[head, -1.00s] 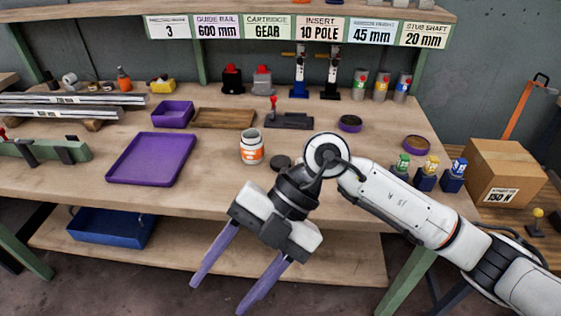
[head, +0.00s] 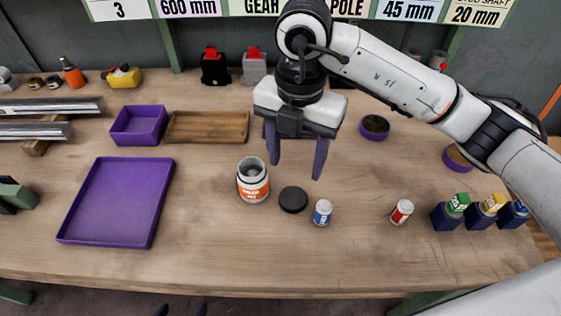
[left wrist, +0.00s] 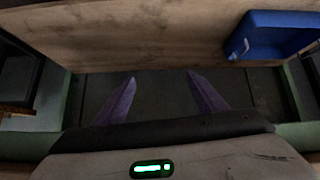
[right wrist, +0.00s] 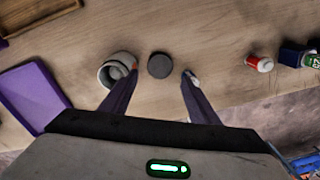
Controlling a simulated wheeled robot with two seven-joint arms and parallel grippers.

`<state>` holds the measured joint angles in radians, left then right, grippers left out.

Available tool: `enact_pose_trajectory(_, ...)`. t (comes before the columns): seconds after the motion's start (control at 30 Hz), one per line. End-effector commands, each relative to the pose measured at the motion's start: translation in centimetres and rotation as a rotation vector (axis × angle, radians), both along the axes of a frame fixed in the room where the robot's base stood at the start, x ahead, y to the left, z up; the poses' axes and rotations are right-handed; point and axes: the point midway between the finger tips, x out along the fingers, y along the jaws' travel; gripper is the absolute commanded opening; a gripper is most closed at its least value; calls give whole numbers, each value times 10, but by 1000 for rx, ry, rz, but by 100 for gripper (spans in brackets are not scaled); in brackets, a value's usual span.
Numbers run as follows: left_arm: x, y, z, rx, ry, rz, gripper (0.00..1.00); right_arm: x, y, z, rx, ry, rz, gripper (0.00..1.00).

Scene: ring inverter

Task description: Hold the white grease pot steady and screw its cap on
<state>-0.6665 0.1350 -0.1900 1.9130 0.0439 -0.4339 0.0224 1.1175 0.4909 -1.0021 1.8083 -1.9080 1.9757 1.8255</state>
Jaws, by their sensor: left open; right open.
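The white grease pot (head: 253,181) with an orange label stands upright and open-topped on the bench. It also shows in the right wrist view (right wrist: 112,72). The black round cap (head: 293,200) lies flat on the bench just right of the pot, apart from it; it shows in the right wrist view (right wrist: 159,66). My right gripper (head: 296,170) is open and empty, pointing down above and behind the cap. My left gripper (left wrist: 161,77) is open and empty, low in front of the bench; only dark tips show at the head view's bottom edge.
A small blue-labelled can (head: 322,213) stands close right of the cap, a red can (head: 401,212) further right. A purple tray (head: 117,203) lies left of the pot. A wooden tray (head: 207,127) is behind. The bench front is clear.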

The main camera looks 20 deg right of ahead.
Motion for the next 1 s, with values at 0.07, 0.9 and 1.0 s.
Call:
enact_pose_trajectory(0.07, 1, 0, 1, 0, -2, 0, 65, 0, 0, 0, 1, 1, 2, 55)
enact_pose_trajectory(0.9, -10, 0, -3, 1, 23, -1, 65, -2, 1, -51, 2, 1, 2, 55)
enact_pose_trajectory(1.0, -8, 0, -2, 0, 16, -1, 65, -1, 1, -51, 2, 1, 3, 55)
